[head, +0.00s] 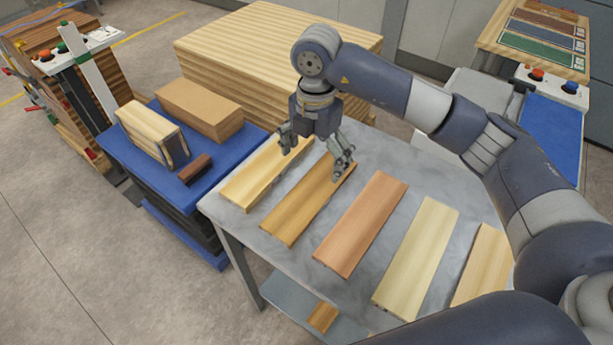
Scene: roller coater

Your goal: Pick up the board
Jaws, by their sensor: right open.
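Several wooden boards lie side by side on a grey metal table (385,155). From left to right there is a pale yellow board (262,175), a golden-brown board (300,207), a reddish board (361,223), a light cream board (417,257) and a pale board (481,266) partly hidden by my right arm. My right gripper (316,163) is open and points down over the far ends of the pale yellow and golden-brown boards. Its right finger overlaps the golden-brown board's far end; I cannot tell whether it touches. My left gripper is not in view.
A blue cart (150,178) on the left holds a wood block (198,107), a striped block (150,130) and a small brown piece (195,169). A large wood stack (235,50) stands behind the table. A panel with coloured samples (540,40) is at back right.

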